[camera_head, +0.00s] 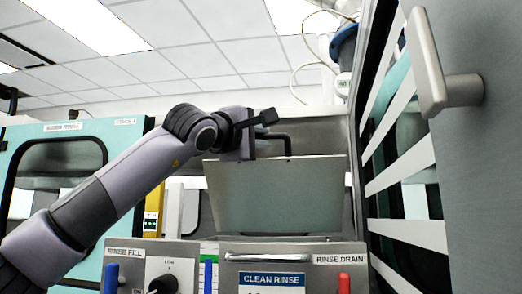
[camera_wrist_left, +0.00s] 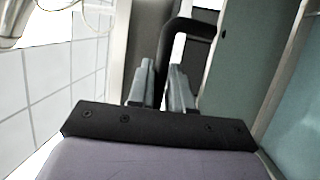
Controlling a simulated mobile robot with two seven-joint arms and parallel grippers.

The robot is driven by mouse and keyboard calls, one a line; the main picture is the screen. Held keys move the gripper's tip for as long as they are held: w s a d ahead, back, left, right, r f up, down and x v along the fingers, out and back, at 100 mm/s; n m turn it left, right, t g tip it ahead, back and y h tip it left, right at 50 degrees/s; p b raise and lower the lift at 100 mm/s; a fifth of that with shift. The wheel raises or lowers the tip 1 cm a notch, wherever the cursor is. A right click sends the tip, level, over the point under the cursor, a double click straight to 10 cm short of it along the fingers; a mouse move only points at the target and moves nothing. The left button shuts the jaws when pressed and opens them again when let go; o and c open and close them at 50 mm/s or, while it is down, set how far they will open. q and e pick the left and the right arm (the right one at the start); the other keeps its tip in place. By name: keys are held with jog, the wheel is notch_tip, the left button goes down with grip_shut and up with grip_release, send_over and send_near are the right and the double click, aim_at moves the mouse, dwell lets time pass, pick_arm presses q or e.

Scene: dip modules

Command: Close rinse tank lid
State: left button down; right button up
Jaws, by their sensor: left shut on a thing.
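The rinse tank lid (camera_head: 275,198) is a flat grey-green panel standing raised, nearly upright, behind the tank's front panel in the head view. A black bent handle (camera_head: 288,143) sticks up at its top edge; it also shows in the left wrist view (camera_wrist_left: 192,24). My left gripper (camera_head: 256,140) is at the top of the lid. In the left wrist view its two grey fingers (camera_wrist_left: 161,88) are shut on the handle, and their exact contact is partly hidden. My right gripper is not in view.
The front panel has a CLEAN RINSE label (camera_head: 272,280), a silver bar (camera_head: 280,258), a black knob (camera_head: 163,285), blue levers and a red lever (camera_head: 344,284). A grey door with a big handle (camera_head: 428,65) stands close on the right. A teal cabinet (camera_head: 75,130) is at left.

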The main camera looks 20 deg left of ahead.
pick_arm(q)
jog(key=shift+s+d+f+b, duration=0.2)
jog(key=shift+s+f+b, duration=0.6)
jog(key=shift+s+b, duration=0.25)
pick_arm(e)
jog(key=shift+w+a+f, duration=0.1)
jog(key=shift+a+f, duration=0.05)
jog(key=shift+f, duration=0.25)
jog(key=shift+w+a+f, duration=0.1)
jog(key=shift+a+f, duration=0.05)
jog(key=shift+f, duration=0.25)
pick_arm(q)
jog(key=c, duration=1.1)
grip_release()
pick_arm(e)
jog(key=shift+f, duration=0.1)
pick_arm(q)
jog(key=shift+b+v, duration=0.95)
jog(key=shift+v, duration=2.65)
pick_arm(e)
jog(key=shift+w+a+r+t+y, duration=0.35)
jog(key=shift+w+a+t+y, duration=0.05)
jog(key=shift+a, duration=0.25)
